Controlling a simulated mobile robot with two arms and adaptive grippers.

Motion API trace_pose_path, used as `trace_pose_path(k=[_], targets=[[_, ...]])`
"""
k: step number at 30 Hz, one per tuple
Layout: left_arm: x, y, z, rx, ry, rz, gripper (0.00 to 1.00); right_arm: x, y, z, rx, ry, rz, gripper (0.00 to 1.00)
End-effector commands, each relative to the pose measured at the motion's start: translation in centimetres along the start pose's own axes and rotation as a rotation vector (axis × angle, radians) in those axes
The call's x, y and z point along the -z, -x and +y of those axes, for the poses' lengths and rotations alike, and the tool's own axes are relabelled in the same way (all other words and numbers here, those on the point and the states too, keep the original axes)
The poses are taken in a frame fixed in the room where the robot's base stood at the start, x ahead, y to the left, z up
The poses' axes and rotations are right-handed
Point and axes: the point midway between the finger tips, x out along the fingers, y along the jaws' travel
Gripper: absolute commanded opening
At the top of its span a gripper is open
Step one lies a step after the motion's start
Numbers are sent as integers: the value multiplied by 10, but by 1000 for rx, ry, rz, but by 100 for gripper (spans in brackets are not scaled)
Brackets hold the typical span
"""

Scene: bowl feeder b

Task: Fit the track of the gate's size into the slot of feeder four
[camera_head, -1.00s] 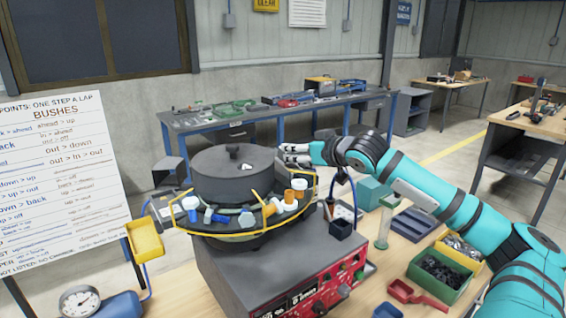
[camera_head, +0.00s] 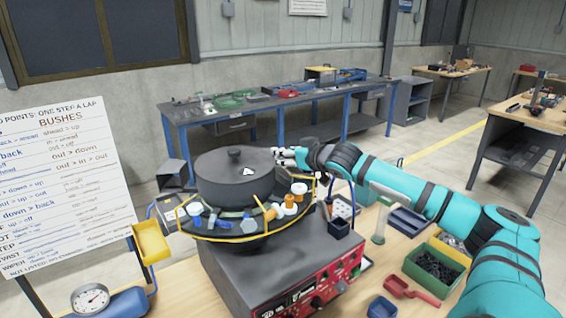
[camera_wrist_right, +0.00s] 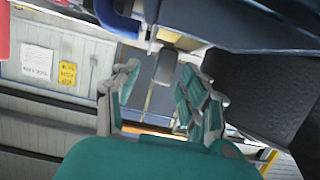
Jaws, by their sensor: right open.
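A bowl feeder (camera_head: 262,262) with a dark grey body and red front panel stands on the wooden bench. Its round dark bowl (camera_head: 222,178) has a lid knob. A yellow-edged ledge (camera_head: 225,238) around the bowl carries several white, blue and orange bushes (camera_head: 290,206). My right gripper (camera_head: 284,157) is at the bowl's right rim, its fingers pointing left. In the right wrist view its fingers (camera_wrist_right: 153,100) are apart with nothing held between them. I cannot pick out the track, the gate or the slot. My left gripper is not in view.
A whiteboard (camera_head: 60,190) headed BUSHES stands at left. A yellow bin (camera_head: 151,243) and a dial gauge (camera_head: 90,299) are beside the feeder. Green bin (camera_head: 436,270), red scoop (camera_head: 408,290) and blue tray (camera_head: 408,222) lie to the right. A blue-legged bench (camera_head: 270,110) is behind.

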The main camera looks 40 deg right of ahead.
Motion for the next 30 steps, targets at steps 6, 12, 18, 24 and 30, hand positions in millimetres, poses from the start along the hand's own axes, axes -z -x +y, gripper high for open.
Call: trace_pose_path(k=[6,12,18,24,30], targets=[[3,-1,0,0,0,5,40,-1,0,0,0,1,-1,39],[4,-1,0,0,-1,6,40,-1,0,0,0,0,-1,13],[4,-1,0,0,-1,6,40,0,0,0,0,0,-1,0],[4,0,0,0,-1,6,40,1,0,0,0,0,2,0],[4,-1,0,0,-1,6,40,5,2,0,-1,0,3,0]])
